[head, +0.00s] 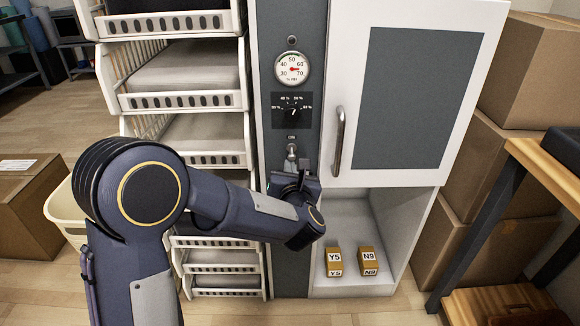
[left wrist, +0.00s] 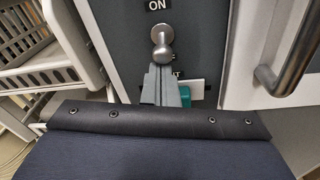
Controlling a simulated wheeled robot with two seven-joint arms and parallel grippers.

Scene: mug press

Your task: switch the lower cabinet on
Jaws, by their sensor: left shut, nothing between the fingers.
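A metal toggle switch (head: 292,151) with a rounded knob sits on the dark grey control strip of the cabinet, below a dial. In the left wrist view the switch (left wrist: 162,45) is under the label ON; I cannot tell which way it is set. My left gripper (head: 304,170) is just below the switch in the head view. In the left wrist view its fingers (left wrist: 163,72) are shut and empty, tips close under the knob; contact cannot be told. The fingers partly hide a label and a green part behind them. My right gripper is not in view.
A round gauge (head: 292,68) and a black dial (head: 293,110) are above the switch. The white door (head: 416,90) has a metal handle (head: 338,141) close to the right. White basket drawers (head: 180,103) are left.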

